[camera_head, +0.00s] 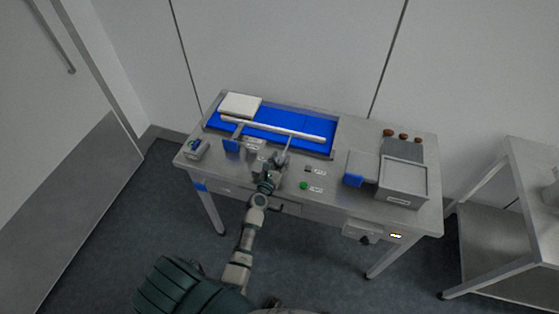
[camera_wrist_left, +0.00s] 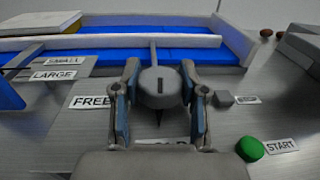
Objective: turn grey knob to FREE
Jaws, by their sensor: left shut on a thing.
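The grey knob (camera_wrist_left: 160,88) stands on the metal panel in the left wrist view, between the two fingers of my left gripper (camera_wrist_left: 160,98). The fingers are shut on its sides. A dark pointed tip below the knob points down toward a label that my gripper partly hides. The FREE label (camera_wrist_left: 90,101) is left of the knob. In the head view my left gripper (camera_head: 272,168) is at the front of the table, and the knob (camera_head: 281,158) is small there. My right gripper is not in view.
A green button (camera_wrist_left: 250,149) marked START and a small grey button (camera_wrist_left: 224,98) sit right of the knob. Behind is a blue bed (camera_head: 290,124) with a white bar (camera_head: 275,128). A grey bin (camera_head: 402,183) stands at the table's right. A side table (camera_head: 535,155) is farther right.

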